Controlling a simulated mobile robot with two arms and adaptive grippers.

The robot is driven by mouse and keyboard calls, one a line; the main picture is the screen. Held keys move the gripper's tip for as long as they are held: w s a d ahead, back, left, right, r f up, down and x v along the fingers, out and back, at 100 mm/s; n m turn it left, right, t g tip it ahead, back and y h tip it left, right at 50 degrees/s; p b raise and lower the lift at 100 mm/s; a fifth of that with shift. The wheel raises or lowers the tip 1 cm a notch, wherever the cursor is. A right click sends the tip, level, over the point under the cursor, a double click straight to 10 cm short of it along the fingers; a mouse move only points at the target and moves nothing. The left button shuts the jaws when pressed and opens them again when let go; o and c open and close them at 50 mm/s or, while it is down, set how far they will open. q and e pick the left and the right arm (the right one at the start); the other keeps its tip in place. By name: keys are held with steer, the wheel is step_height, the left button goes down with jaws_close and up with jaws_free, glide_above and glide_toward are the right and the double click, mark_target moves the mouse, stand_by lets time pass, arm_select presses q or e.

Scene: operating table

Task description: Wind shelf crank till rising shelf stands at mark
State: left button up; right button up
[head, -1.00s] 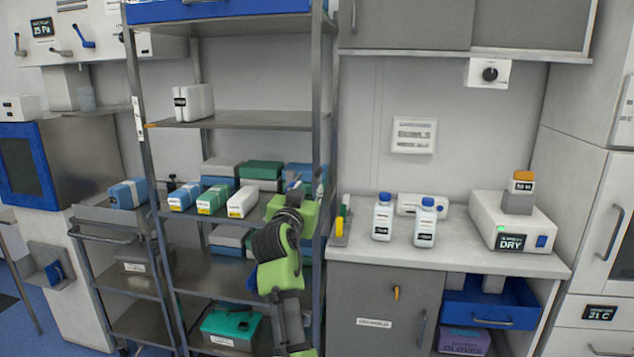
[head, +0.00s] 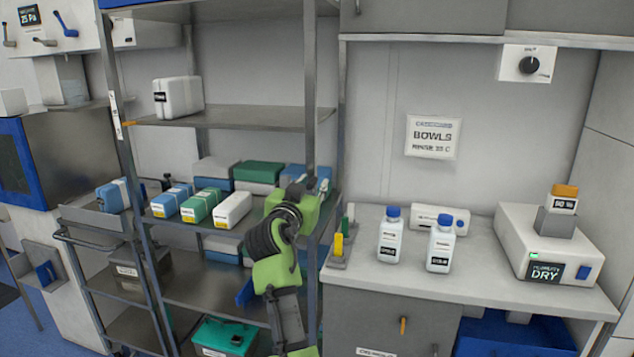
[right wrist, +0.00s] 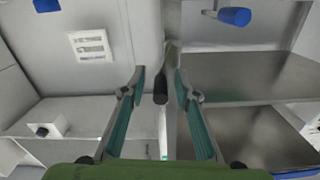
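A tall metal rack stands left of centre in the head view. One of its shelves (head: 235,118) carries a white pack, with an orange pointer at its left end beside a white scale strip (head: 115,115) on the left post. My right gripper (head: 305,188) is at the rack's right post, at the height of the shelf below. In the right wrist view its two fingers (right wrist: 160,95) are apart. A dark handle-like piece (right wrist: 160,87) shows between them; I cannot tell if they touch it. A blue cylinder (right wrist: 235,16) shows beyond. The crank is not clear in the head view.
Boxes line the shelf below, including a white one (head: 233,210). Right of the rack, a counter (head: 470,277) holds two blue-capped bottles (head: 391,235) and a white device (head: 545,240). A wall sign (head: 433,137) hangs above the counter.

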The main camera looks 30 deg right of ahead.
steer(key=shift+a+r, duration=0.15)
steer(key=shift+a, duration=0.05)
jaws_close()
steer(key=shift+w+a+r+n+p, duration=0.15)
steer(key=shift+n+p, duration=0.15)
steer(key=shift+n, duration=0.45)
steer(key=shift+w+a+r+n+p, duration=0.15)
steer(key=shift+n+p, duration=0.1)
steer(key=shift+n, duration=0.5)
steer(key=shift+w+a+n+p, duration=0.15)
steer(key=shift+n, duration=0.45)
steer(key=shift+w+a+n+p, duration=0.15)
steer(key=shift+n, duration=0.45)
arm_select(q)
steer(key=shift+s+a+r, duration=0.15)
steer(key=shift+s+r, duration=0.05)
steer(key=shift+r, duration=0.6)
arm_select(e)
steer(key=shift+c, duration=0.6)
jaws_free()
steer(key=shift+o, duration=0.6)
steer(key=shift+w+f, duration=0.1)
